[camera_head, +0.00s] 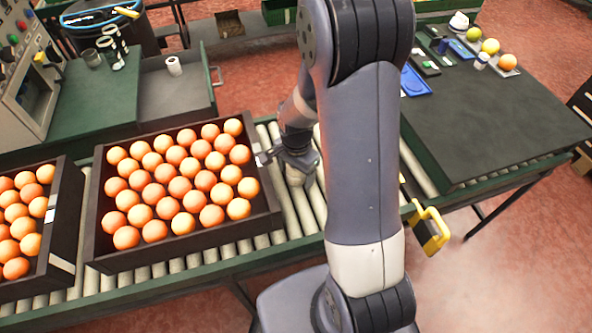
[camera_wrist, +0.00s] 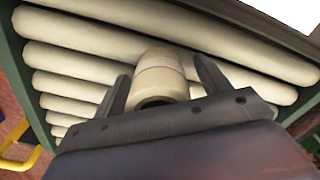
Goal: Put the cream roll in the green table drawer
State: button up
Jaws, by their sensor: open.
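The cream roll (camera_wrist: 160,72) lies on the conveyor rollers, between the two fingers of my gripper (camera_wrist: 163,80) in the wrist view. The fingers are open, with a visible gap on the right side; whether the left finger touches the roll I cannot tell. In the head view my gripper (camera_head: 285,160) is low over the conveyor, just right of the large orange crate, and the roll (camera_head: 300,178) shows partly below it. The green table's drawer (camera_head: 178,95) stands open at the upper left, with a white roll (camera_head: 173,66) in it.
A dark crate of oranges (camera_head: 186,248) sits on the conveyor (camera_head: 305,222), left of my gripper. Another orange crate (camera_head: 66,225) is at the far left. A dark table (camera_head: 490,115) with small items is at the right. Cups (camera_head: 108,50) stand left of the drawer.

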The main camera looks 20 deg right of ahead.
jog(key=c, duration=1.1)
jog(key=shift+c, duration=0.2)
jog(key=shift+r, duration=0.15)
